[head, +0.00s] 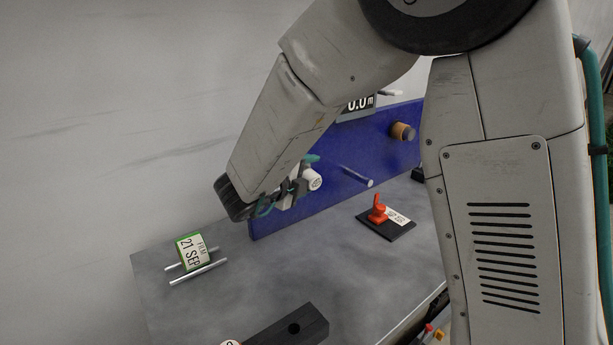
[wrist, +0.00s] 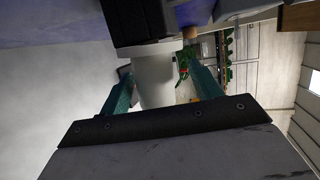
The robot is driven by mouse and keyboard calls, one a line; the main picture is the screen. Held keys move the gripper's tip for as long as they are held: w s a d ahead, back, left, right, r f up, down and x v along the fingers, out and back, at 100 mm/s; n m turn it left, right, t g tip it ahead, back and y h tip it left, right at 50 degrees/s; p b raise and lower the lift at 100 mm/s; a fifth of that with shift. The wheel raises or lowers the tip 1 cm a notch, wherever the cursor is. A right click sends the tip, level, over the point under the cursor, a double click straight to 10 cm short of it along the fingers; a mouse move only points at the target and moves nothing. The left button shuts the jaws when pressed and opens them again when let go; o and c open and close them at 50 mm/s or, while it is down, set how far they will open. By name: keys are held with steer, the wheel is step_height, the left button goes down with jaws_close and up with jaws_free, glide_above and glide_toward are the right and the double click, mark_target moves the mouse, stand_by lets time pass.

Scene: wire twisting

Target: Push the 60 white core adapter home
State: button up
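A white cylindrical adapter (head: 314,179) with dark marking shows at my gripper (head: 284,193), close to the blue panel. The marking is too small to read. In the wrist view the white cylinder (wrist: 153,80) lies between the two teal fingers of my gripper (wrist: 161,72), and its far end meets a dark block (wrist: 138,22).
The blue panel (head: 345,150) stands behind my gripper. A grey bench (head: 235,300) carries a date block (head: 194,251) on rods, a red clamp (head: 377,209) on a dark plate, and a black block with a hole (head: 300,330). A pale rod (head: 357,177) and a brown spool (head: 402,131) are right of my gripper.

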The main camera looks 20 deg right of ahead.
steer(key=v, duration=0.7)
steer(key=shift+s+a, duration=0.25)
steer(key=shift+a, duration=0.05)
steer(key=shift+r, duration=0.15)
steer(key=w+a+r+n+t+y, duration=0.1)
steer(key=w+r+n+t+y, duration=0.45)
steer(key=n+y, duration=0.35)
steer(key=s+a+r+n+g+y, duration=0.2)
steer(key=s+r+n+y, duration=0.1)
steer(key=s+n+y, duration=0.4)
steer(key=s+d+f+n+g+h, duration=0.1)
steer(key=s+d+f+n+g, duration=0.1)
steer(key=s, duration=0.7)
steer(key=s+d+f+n+g+h, duration=0.1)
steer(key=s+d+n+g, duration=0.4)
steer(key=s, duration=0.5)
steer(key=s+d+f+n+g+h, duration=0.1)
steer(key=s+d+f+n+g, duration=0.2)
steer(key=s+d+n, duration=0.3)
steer(key=s+d+g, duration=0.1)
steer(key=s, duration=0.3)
steer(key=shift+f+n+h, duration=0.35)
steer(key=shift+n+h, duration=0.05)
